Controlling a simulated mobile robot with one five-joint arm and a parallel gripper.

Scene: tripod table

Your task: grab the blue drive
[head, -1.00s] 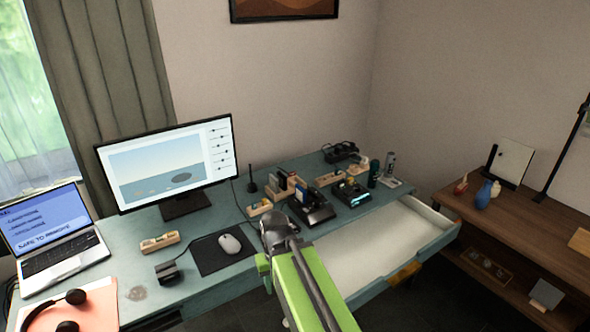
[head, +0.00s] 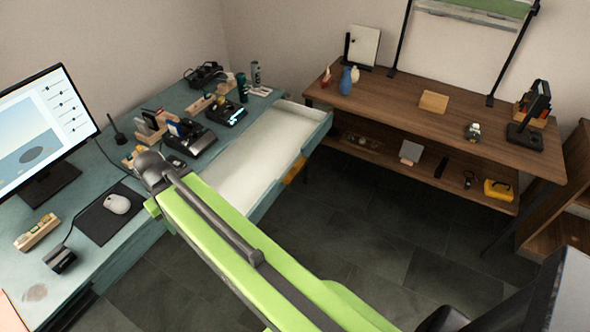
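A small blue upright piece (head: 177,129), possibly the blue drive, stands by a black dock (head: 197,141) on the teal desk (head: 135,248). It is too small for me to be sure what it is. My green arm reaches over the desk's front edge, and the dark end of it, with my gripper (head: 150,168), is in front of and to the left of the dock. The fingers cannot be made out, so I cannot see whether they are open or hold anything.
The white-lined desk drawer (head: 262,155) is pulled open to the right of my arm. A mouse (head: 117,204), a monitor (head: 40,125) and wooden holders are on the desk. A brown shelf table (head: 400,97) with a blue vase (head: 346,80) stands beyond. Dark floor between is free.

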